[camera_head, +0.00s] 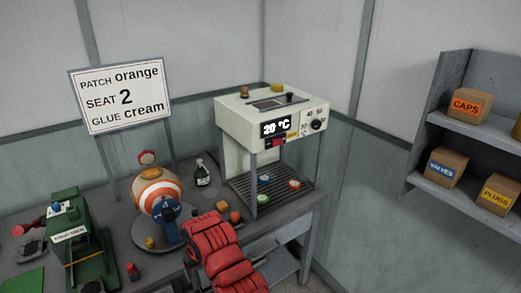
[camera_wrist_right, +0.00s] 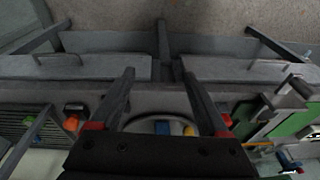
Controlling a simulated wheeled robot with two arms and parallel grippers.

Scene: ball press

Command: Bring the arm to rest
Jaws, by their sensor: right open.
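My right gripper (camera_wrist_right: 158,78) is open and empty in the right wrist view, its two dark fingers apart over the bench's front edge. In the head view my red right arm (camera_head: 222,255) comes in from the bottom and ends at the front of the bench, right of the ball. Its fingers are hard to make out there. My left gripper is not in view. An orange and white ball (camera_head: 155,187) sits on a round base on the bench, with a blue part on its front.
A white press (camera_head: 272,122) showing 20 °C stands at the back right, coloured discs on its rack. A sign (camera_head: 118,95) reads patch orange, seat 2, glue cream. A green machine (camera_head: 80,240) stands left and a dark bottle (camera_head: 201,173) behind. Shelves (camera_head: 470,130) hold labelled boxes.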

